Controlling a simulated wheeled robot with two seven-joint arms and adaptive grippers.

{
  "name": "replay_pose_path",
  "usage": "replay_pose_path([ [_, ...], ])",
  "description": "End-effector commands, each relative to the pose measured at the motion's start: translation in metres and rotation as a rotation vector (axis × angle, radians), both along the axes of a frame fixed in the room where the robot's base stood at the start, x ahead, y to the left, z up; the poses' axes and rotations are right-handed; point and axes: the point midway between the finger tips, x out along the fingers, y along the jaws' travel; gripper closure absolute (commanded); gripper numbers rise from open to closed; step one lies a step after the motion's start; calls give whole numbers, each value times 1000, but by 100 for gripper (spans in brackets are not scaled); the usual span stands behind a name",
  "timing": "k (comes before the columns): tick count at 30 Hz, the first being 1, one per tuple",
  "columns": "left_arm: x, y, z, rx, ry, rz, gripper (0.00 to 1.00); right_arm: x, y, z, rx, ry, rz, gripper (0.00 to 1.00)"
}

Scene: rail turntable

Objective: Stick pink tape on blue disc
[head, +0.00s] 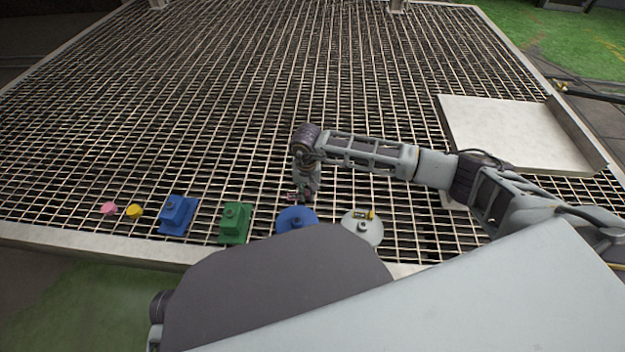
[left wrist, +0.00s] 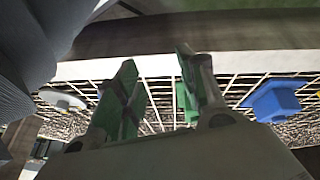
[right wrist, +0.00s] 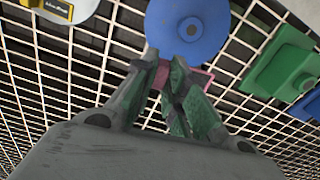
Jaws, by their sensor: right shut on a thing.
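The blue disc (head: 297,222) with a central knob lies on the grating near its front edge, and shows in the right wrist view (right wrist: 205,38). My right gripper (head: 303,196) reaches down just beyond the disc. In the right wrist view its fingers (right wrist: 166,64) are shut on the pink tape (right wrist: 198,80), a small pink piece partly hidden by the fingers. The tape appears close to the disc's rim; I cannot tell whether it touches. My left gripper (left wrist: 160,68) is open and empty, its fingertips apart, seen only in the left wrist view.
Along the front edge lie a small pink piece (head: 108,208), a yellow piece (head: 134,211), a blue block (head: 176,216) and a green block (head: 234,225). A white disc (head: 366,236) carries a yellow labelled tape (head: 365,215). A pale plate (head: 500,130) lies right. The grating behind is clear.

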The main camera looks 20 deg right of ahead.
Motion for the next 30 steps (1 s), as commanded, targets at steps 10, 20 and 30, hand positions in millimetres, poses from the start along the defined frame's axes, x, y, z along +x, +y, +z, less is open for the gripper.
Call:
replay_pose_path([
  [10, 6, -5, 5, -28, -42, 3, 60, 2, 7, -31, -4, -6, -66, 95],
  [20, 6, -5, 5, -28, -40, 4, 60, 2, 6, -31, -5, -6, -66, 95],
  [30, 7, -7, -5, -42, -56, 10, 60, 2, 6, -40, -5, -6, -67, 95],
])
